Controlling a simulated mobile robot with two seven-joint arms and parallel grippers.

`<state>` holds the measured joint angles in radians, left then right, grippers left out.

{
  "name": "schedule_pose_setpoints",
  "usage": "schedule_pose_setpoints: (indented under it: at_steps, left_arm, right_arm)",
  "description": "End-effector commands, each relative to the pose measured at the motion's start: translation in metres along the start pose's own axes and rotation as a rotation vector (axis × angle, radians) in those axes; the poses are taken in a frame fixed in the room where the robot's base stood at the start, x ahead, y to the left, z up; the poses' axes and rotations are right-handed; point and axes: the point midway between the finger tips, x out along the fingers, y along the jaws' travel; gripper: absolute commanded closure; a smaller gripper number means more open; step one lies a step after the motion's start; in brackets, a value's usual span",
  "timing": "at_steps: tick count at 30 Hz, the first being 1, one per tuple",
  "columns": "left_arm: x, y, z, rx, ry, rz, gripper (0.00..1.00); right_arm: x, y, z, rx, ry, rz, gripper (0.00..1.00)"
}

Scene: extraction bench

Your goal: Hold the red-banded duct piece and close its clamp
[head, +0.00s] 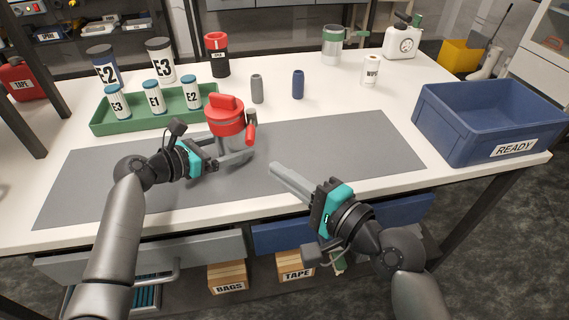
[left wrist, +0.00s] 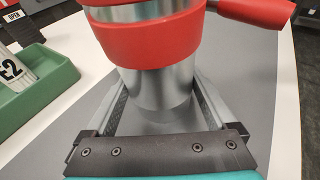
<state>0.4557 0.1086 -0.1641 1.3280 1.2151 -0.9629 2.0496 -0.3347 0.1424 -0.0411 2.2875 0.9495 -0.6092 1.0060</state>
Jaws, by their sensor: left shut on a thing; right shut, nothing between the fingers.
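The red-banded duct piece (head: 226,122) is a metal cylinder with a red band and a red top, upright over the grey mat. In the left wrist view its red band (left wrist: 150,42) sits above bare metal. Its red clamp lever (head: 251,133) sticks out on the right side; it also shows in the left wrist view (left wrist: 256,11). Whether the clamp is fastened is unclear. My left gripper (head: 238,153) is shut on the metal below the band, one finger on each side. My right gripper (head: 275,169) is shut and empty, over the mat to the lower right, apart from the duct.
A green tray (head: 118,127) with several small labelled canisters stands left of the duct. Grey (head: 257,89) and blue (head: 298,85) cylinders stand behind it. A red-and-black canister (head: 217,56) stands further back. A blue READY crate (head: 486,133) is at the right. The mat's right part (head: 360,145) is clear.

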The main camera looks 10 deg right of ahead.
Motion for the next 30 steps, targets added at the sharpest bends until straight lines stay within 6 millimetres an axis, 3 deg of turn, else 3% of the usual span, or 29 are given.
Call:
schedule_pose_setpoints:
  at_steps: [11,12,14,23,30]
  left_arm:
    - [0.0,0.001,0.001,0.001,-0.002,0.001,0.54]
    - [0.0,0.001,0.001,0.001,-0.002,0.001,0.08]
    - [0.0,0.001,0.001,0.001,-0.002,0.001,0.01]
    - [-0.002,0.001,0.001,0.001,-0.001,0.001,0.0]
    - [-0.025,0.001,0.0,0.003,0.0,0.003,0.0]
  right_arm:
    - [-0.001,0.0,0.001,0.0,0.0,0.0,1.0]
    - [-0.001,0.0,0.001,0.0,0.0,0.0,1.0]
    - [-0.001,0.0,0.001,0.0,0.0,0.0,1.0]
    - [-0.001,0.0,0.001,0.0,0.0,0.0,1.0]
    - [-0.001,0.0,0.001,0.0,0.0,0.0,1.0]
